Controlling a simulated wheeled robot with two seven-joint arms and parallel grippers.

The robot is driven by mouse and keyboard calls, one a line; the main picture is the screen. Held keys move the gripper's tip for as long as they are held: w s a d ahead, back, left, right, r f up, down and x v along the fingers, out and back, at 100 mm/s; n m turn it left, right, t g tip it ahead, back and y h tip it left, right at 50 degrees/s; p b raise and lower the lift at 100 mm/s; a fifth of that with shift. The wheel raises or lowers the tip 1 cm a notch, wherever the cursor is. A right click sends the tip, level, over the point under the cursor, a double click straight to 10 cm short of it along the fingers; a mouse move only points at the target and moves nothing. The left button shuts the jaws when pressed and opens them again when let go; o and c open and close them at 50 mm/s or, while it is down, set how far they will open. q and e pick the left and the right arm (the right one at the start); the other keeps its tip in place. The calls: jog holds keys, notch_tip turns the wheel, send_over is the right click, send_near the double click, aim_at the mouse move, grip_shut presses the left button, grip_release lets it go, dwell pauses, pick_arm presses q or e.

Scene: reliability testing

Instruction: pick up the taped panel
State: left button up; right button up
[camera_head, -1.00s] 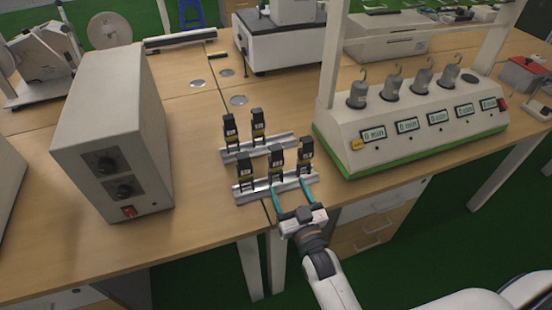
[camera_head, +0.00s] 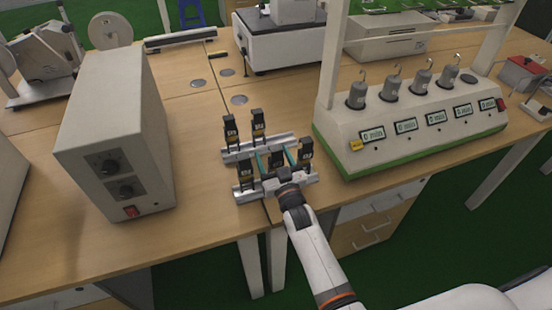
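Several small dark upright pieces with yellow-and-white labels stand in two metal rails on the table; I take these to be the taped panels. The back rail (camera_head: 246,153) holds two of them, at the left (camera_head: 230,131) and the right (camera_head: 258,126). The front rail (camera_head: 247,197) holds three: left (camera_head: 245,172), middle (camera_head: 276,158) and right (camera_head: 305,151). My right gripper (camera_head: 275,160) is open, with its teal fingers on either side of the middle front piece. The gripper body hides that piece's lower part. I see no finger touching it. My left gripper is not in view.
A beige box with two knobs (camera_head: 122,150) stands left of the rails. Bare table lies behind the rails. The table's front edge runs just in front of them.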

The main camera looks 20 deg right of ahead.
jog(key=c, duration=1.2)
jog(key=shift+o, duration=0.2)
jog(key=shift+r, duration=0.15)
